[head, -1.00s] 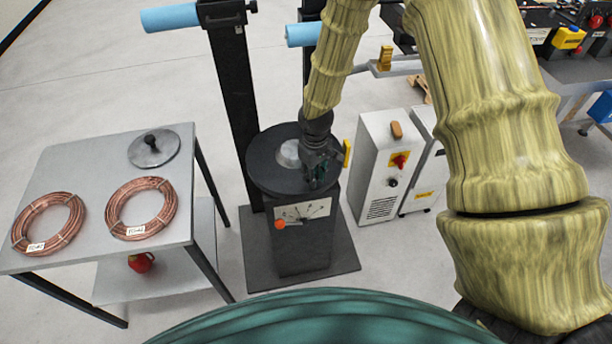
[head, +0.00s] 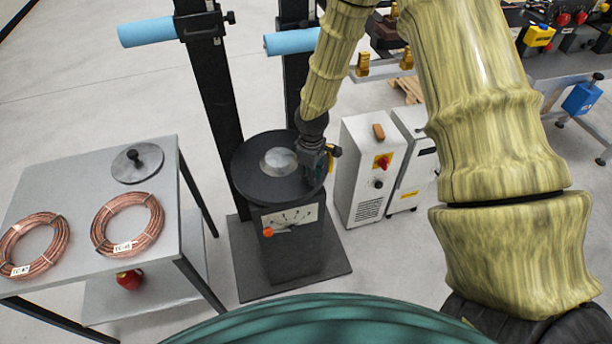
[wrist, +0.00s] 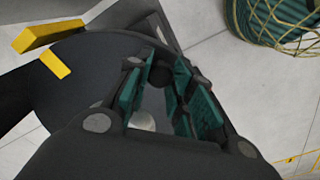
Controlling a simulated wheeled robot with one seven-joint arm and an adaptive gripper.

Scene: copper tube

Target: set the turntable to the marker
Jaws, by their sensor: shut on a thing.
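The turntable (head: 258,192) is a black disc with a silver centre, on a dark pedestal. My gripper (head: 314,174) reaches down to its right rim. In the wrist view, my gripper's green pads (wrist: 172,100) close around a dark handle (wrist: 182,72), which they mostly hide. A yellow stripe (wrist: 55,65) lies on the disc near its edge. A yellow marker block (wrist: 48,36) stands just beyond the rim, close to the stripe. The stripe sits near the block's right half. In the head view the yellow marker (head: 335,151) is partly hidden behind my gripper.
A grey table (head: 70,180) at left holds copper coils (head: 128,223) and a lidded disc (head: 137,162). White cabinets (head: 368,170) stand right of the pedestal. Black posts with blue rollers (head: 290,42) rise behind.

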